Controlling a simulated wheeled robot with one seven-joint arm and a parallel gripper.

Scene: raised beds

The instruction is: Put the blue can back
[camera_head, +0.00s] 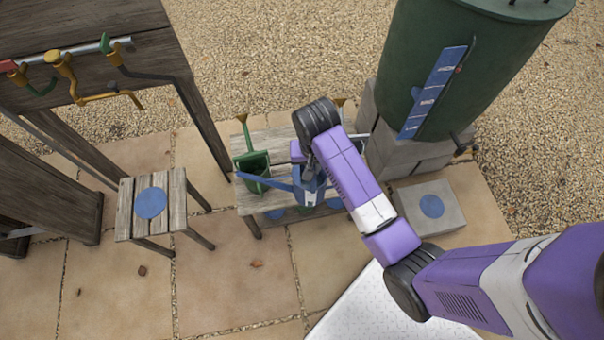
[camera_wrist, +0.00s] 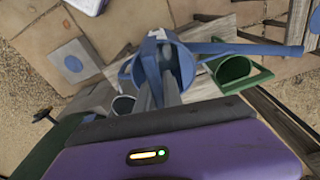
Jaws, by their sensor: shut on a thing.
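The blue watering can (camera_head: 309,196) is at the front of the slatted wooden bench, its long spout pointing left. My gripper (camera_head: 308,172) is shut on it from above. In the wrist view the fingers (camera_wrist: 166,82) reach down to the blue can (camera_wrist: 185,62), and its spout stretches right. My arm and gripper hide part of it. I cannot tell whether its base touches the bench. Round blue marks show on the small wooden stool (camera_head: 151,203) and on the grey slab (camera_head: 432,206); the slab's mark also shows in the wrist view (camera_wrist: 73,63).
A green watering can (camera_head: 256,170) stands on the bench (camera_head: 246,200) close left of the blue can. A grey can (camera_wrist: 123,105) is on its other side. A dark green barrel (camera_head: 440,60) on blocks stands right. Taps hang on a wooden rack (camera_head: 90,70) at left.

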